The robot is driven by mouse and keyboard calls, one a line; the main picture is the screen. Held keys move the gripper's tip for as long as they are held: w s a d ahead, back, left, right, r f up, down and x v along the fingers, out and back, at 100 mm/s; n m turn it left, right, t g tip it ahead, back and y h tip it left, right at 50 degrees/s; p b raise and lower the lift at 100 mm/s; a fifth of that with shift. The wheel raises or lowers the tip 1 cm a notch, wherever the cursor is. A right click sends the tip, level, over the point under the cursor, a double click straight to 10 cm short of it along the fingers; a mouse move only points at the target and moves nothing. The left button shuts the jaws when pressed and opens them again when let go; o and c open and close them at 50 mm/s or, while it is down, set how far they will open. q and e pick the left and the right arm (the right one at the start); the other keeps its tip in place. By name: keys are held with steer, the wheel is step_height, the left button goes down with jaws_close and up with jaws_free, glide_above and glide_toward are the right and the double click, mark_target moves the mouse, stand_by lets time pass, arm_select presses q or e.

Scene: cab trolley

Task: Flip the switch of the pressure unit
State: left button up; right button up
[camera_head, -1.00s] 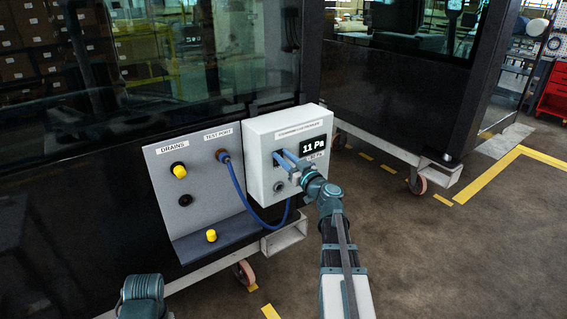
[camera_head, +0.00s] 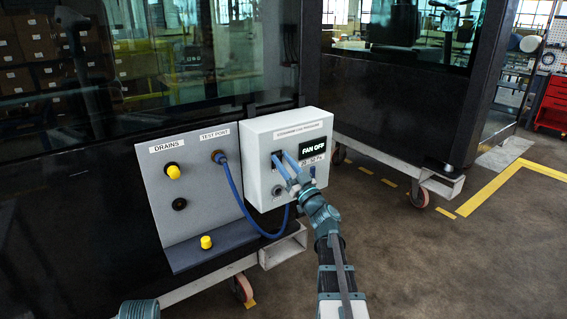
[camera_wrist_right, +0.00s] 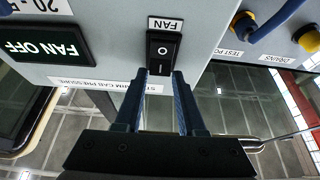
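The pressure unit (camera_head: 262,190) is a light grey box with a display reading FAN OFF (camera_head: 312,148). In the right wrist view the unit (camera_wrist_right: 110,45) fills the top. Its switch (camera_wrist_right: 163,52) is a black rocker under a FAN label, with a ring mark and a line mark. The line end is partly hidden by the fingers. My right gripper (camera_head: 281,160) is at the unit's front, left of the display. In the right wrist view my right gripper (camera_wrist_right: 159,78) has its fingers apart with nothing between them, tips close to the switch; contact cannot be told. My left gripper is out of view.
A grey panel (camera_head: 190,218) left of the unit carries yellow drain caps. A blue hose (camera_head: 234,184) loops from its test port to below the unit. Dark glazed cabs on wheeled frames stand behind. The floor at right is open.

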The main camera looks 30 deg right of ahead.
steer(key=o, duration=0.3)
steer(key=b+v, duration=0.5)
steer(key=v, duration=0.8)
steer(key=shift+s+d+f+b, duration=0.1)
steer(key=shift+s+b, duration=0.3)
